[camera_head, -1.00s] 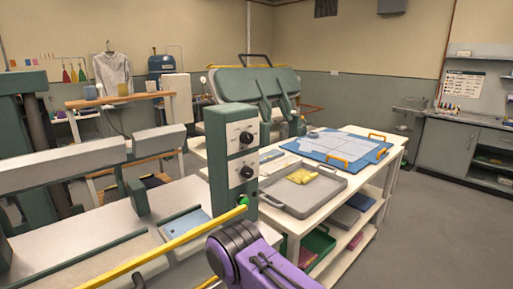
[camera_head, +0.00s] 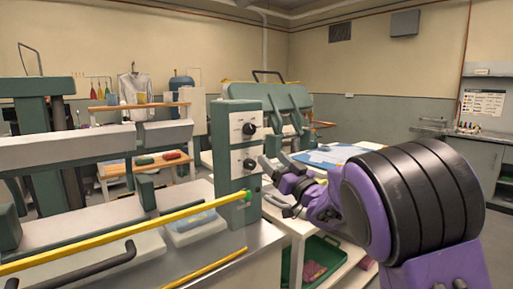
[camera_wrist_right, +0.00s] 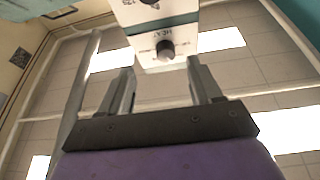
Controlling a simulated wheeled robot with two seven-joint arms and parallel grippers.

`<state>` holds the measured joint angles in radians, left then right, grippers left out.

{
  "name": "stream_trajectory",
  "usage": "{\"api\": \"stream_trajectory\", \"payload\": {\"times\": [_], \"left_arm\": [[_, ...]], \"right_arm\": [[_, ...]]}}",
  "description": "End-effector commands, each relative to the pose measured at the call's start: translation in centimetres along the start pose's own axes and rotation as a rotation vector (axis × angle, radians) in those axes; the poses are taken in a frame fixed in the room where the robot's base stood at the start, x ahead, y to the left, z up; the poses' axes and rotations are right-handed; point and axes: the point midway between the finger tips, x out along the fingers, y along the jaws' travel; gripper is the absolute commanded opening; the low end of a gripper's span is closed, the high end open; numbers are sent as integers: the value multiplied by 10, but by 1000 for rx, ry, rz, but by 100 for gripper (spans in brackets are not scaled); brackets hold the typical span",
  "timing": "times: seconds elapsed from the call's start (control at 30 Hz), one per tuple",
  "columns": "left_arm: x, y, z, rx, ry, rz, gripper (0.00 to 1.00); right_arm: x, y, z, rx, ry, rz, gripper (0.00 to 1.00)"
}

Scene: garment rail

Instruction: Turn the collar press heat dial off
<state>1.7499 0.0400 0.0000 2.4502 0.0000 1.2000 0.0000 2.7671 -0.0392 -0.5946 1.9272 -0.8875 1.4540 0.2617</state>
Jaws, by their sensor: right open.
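The collar press control box (camera_head: 228,150) is green with two white panels, each with a black dial. The heat dial (camera_wrist_right: 166,48) shows in the right wrist view, black on a white panel beside the word HEAT, which is upside down there. It appears to be the upper dial (camera_head: 249,129) in the head view. The lower dial (camera_head: 249,164) sits below it. My right gripper (camera_head: 267,179) is open and empty, right of the box at about the lower dial's height. In the wrist view its fingers lie either side of the heat dial's line, apparently short of it.
A yellow bar (camera_head: 110,237) with a green end runs across the press front, close to the box. The worktable with a blue mat (camera_head: 322,157) stands behind my right arm. A green crate (camera_head: 313,260) is on its lower shelf.

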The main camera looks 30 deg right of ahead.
Motion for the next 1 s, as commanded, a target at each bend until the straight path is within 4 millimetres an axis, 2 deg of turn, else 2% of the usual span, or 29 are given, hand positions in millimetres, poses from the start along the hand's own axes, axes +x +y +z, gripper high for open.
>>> {"api": "stream_trajectory", "payload": {"times": [0.03,0.13,0.4,0.6,0.73,0.93,0.97,1.0], "left_arm": [[4,0,1,0,0,0,0],[-1,0,0,0,0,0,0],[-22,-2,-9,0,0,0,0],[-32,-3,-13,0,0,0,0],[-32,-3,-14,0,0,0,0],[-32,-3,-13,0,0,0,0],[-32,-3,-13,0,0,0,0],[-32,-3,-13,0,0,0,0]], "right_arm": [[2,0,-15,-17,24,-23,64],[11,0,-30,-29,39,-41,64],[69,-3,-33,-28,35,-40,64],[101,-3,-31,-27,34,-38,64],[108,-4,-30,-27,34,-37,64],[108,-4,-29,-26,34,-36,64],[108,-4,-29,-26,34,-36,61],[108,-4,-29,-27,34,-36,48]]}}
